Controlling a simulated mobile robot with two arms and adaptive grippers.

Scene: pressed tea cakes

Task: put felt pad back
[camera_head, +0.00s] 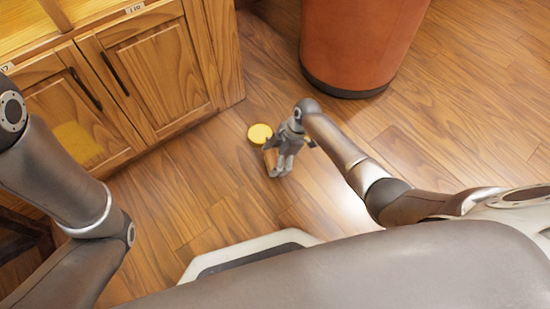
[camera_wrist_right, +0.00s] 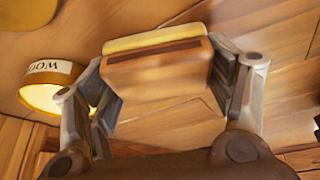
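My right gripper (camera_head: 277,164) is low over the wooden floor, in front of the cabinet. In the right wrist view its fingers (camera_wrist_right: 160,88) lie against both sides of a brown block (camera_wrist_right: 155,78) with a dark stripe and a yellow layer along its upper edge. This looks like the felt pad, held between the fingers. In the head view only a small brown part of it (camera_head: 269,158) shows by the fingers. My left arm comes in at the left; its gripper is out of view.
A round yellow thing (camera_head: 260,133) is just beyond the right gripper. A round thing labelled "WOO" (camera_wrist_right: 52,82) is at the left in the wrist view. The wooden cabinet (camera_head: 150,80) is at upper left, a large orange-brown cylinder (camera_head: 360,40) at the top.

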